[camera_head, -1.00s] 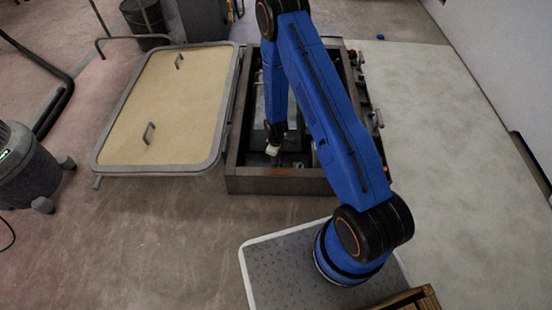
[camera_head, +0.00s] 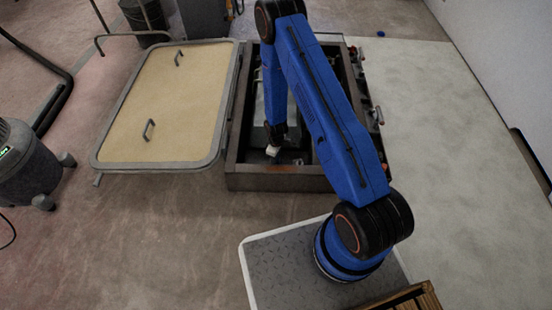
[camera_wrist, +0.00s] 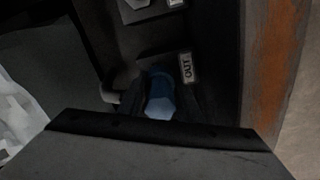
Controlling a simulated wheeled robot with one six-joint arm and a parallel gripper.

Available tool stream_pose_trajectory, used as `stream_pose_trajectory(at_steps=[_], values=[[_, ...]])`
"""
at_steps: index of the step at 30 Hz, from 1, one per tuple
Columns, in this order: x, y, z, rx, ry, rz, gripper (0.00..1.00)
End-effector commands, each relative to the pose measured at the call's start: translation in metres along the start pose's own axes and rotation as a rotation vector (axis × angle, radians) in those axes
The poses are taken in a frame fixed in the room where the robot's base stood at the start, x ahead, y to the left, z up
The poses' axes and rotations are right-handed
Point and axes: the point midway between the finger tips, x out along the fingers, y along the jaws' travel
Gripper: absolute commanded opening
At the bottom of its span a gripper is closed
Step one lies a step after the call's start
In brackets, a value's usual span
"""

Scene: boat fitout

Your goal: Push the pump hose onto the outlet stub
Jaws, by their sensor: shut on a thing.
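My gripper (camera_wrist: 161,103) shows in the wrist view as dark fingers on either side of a pale blue piece, which appears to be the end of the pump hose (camera_wrist: 160,97). It is shut on this piece. Just beyond, to the right, is a white label reading OUT (camera_wrist: 187,68). The outlet stub cannot be made out; whether the hose touches it cannot be told. In the head view my gripper (camera_head: 273,149) reaches down inside the open dark-framed well, with a small white part at its end.
In the wrist view a rust-brown edge (camera_wrist: 277,60) runs along the right. The pale floor (camera_head: 435,130) at right is clear.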

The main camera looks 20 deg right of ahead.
Motion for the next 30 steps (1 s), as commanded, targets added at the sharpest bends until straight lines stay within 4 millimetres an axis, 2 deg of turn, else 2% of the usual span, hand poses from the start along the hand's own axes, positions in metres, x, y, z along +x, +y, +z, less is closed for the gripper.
stream_pose_trajectory(at_steps=[2, 3, 5, 6, 17, 23, 30], values=[[0.002, 0.000, 0.000, 0.000, 0.000, 0.000, 0.07], [0.002, 0.000, 0.000, 0.000, 0.000, 0.000, 0.36], [0.002, 0.000, 0.000, 0.000, 0.000, 0.000, 0.51], [0.002, 0.000, 0.000, 0.000, 0.000, 0.000, 0.54], [-0.002, 0.000, 0.000, 0.000, 0.000, 0.000, 0.54], [-0.024, 0.000, 0.000, 0.001, 0.001, 0.001, 0.54], [-0.061, 0.000, -0.001, 0.000, 0.001, 0.002, 0.54]])
